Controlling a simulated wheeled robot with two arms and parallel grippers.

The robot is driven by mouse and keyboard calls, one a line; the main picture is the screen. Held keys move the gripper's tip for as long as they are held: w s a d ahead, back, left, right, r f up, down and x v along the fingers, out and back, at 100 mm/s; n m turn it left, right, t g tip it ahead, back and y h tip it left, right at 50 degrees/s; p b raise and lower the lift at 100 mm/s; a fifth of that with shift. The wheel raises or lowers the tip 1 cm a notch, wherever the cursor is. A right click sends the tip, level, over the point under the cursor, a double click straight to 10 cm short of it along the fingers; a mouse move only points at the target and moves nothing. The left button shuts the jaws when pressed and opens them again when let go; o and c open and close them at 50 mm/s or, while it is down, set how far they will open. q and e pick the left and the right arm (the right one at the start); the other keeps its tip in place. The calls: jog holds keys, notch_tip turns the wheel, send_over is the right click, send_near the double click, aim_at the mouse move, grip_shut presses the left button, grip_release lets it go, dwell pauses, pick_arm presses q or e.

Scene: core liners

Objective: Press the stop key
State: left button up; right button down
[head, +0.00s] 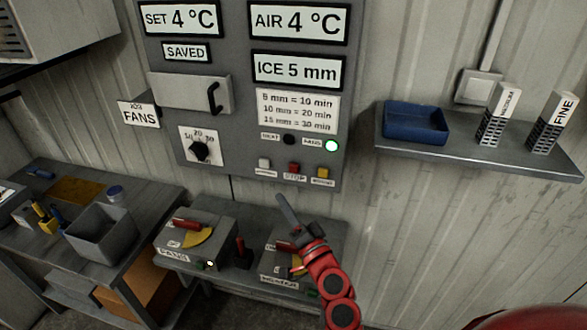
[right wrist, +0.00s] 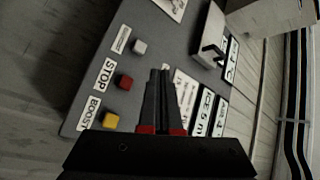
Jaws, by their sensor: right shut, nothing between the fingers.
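The stop key (head: 294,168) is a small red square button on the lower edge of the grey control panel (head: 245,150), above a STOP label. In the right wrist view the red key (right wrist: 125,82) sits beside its STOP label (right wrist: 104,75), left of my fingers. My right gripper (head: 281,198) is shut and empty, its dark fingers pointing up just below the panel. Its fingertips (right wrist: 160,72) show in front of the panel in the right wrist view; I see no contact with the key. My left gripper is out of view.
A white key (head: 264,163) and a yellow BOOST key (head: 323,172) flank the stop key. Switch boxes stand below; a shelf (head: 480,145) with a blue tray (head: 415,122) is at right.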

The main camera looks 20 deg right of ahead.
send_near(289, 167)
jog(key=w+a+r, duration=0.1)
jog(key=w+a, duration=0.2)
jog(key=shift+w+d+r+b, duration=0.1)
jog(key=shift+w+d+b, duration=0.2)
jog(key=shift+w, duration=0.15)
jog(key=shift+w+d+r+b, duration=0.1)
jog(key=shift+w+d+b, duration=0.1)
jog(key=shift+w+b, duration=0.15)
jog(key=shift+w, duration=0.1)
dwell(1.4)
jog(key=shift+w+d+b, duration=0.2)
jog(key=shift+w+b, duration=0.1)
jog(key=shift+b, duration=0.05)
jog(key=shift+w+d+b, duration=0.35)
jog(key=shift+w, duration=0.1)
dwell(0.8)
jog(key=shift+s+a, duration=0.55)
jog(key=shift+s, duration=0.3)
